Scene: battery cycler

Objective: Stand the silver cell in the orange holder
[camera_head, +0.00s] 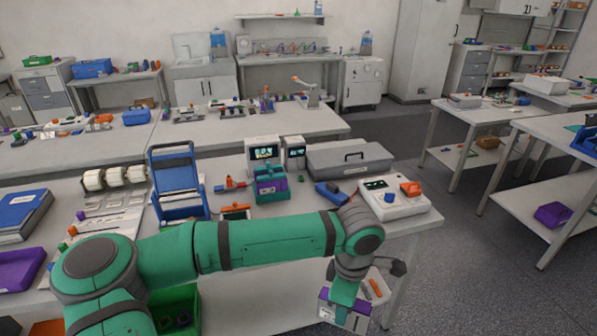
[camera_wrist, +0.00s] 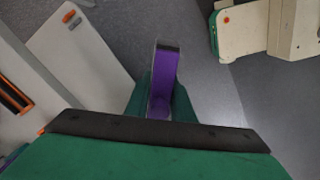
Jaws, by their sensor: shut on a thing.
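My gripper (camera_head: 346,296) hangs low past the table's front right edge. In the wrist view, the green fingers of my gripper (camera_wrist: 160,95) are shut on a purple piece (camera_wrist: 163,80) with a dark end. What this piece is, I cannot tell. In the head view, a box with a purple rim and a pale front (camera_head: 340,313) shows just below the fingers. I cannot make out a silver cell in either view. Orange parts show on the table, one on a white device (camera_head: 410,188) and one by the green unit (camera_head: 228,184). Which is the holder, I cannot tell.
The table (camera_head: 400,232) carries a blue rack (camera_head: 178,182), a green and purple unit (camera_head: 270,185), a grey case (camera_head: 348,160) and a white instrument (camera_head: 392,208). A pale tray with an orange item (camera_head: 375,288) sits beside my gripper. Open floor (camera_head: 480,250) lies to the right.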

